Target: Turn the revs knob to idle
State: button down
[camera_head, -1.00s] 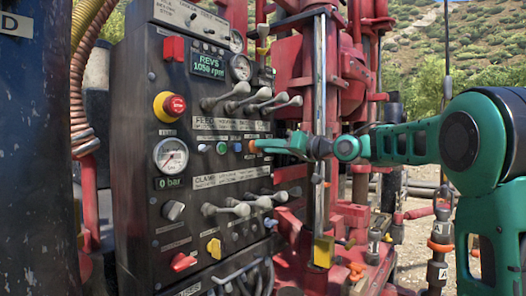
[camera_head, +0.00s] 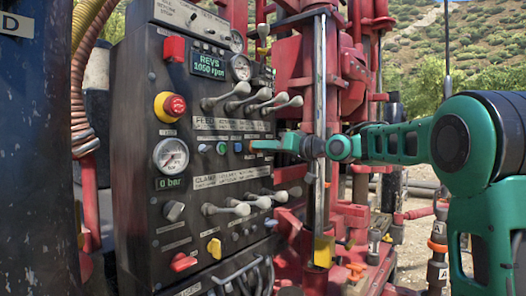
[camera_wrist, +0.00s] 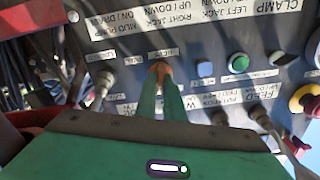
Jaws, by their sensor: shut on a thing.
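The revs knob (camera_wrist: 160,67) is a small orange knob on the dark control panel. In the wrist view it sits under an upside-down label and between my fingertips. My gripper (camera_wrist: 161,80) has green fingers and is shut on the knob. In the head view my gripper (camera_head: 256,146) reaches in from the right and touches the panel's right side, hiding most of the knob. The green digital display (camera_head: 208,65) at the panel's top reads REVS, about 1050 rpm. The knob's exact pointing is too small to tell.
Grey levers (camera_head: 252,101) stand above my gripper and more levers (camera_head: 240,206) below it. A red emergency button (camera_head: 174,105) is further left. Red rig posts stand close behind my wrist.

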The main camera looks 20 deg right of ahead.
jog(key=n, duration=0.3)
jog(key=shift+d+n, duration=0.1)
jog(key=shift+n, duration=0.2)
jog(key=c, duration=1.9)
grip_release()
jog(key=shift+o, duration=0.2)
jog(key=v, duration=1)
jog(key=shift+s+d, duration=0.2)
jog(key=shift+s, duration=0.05)
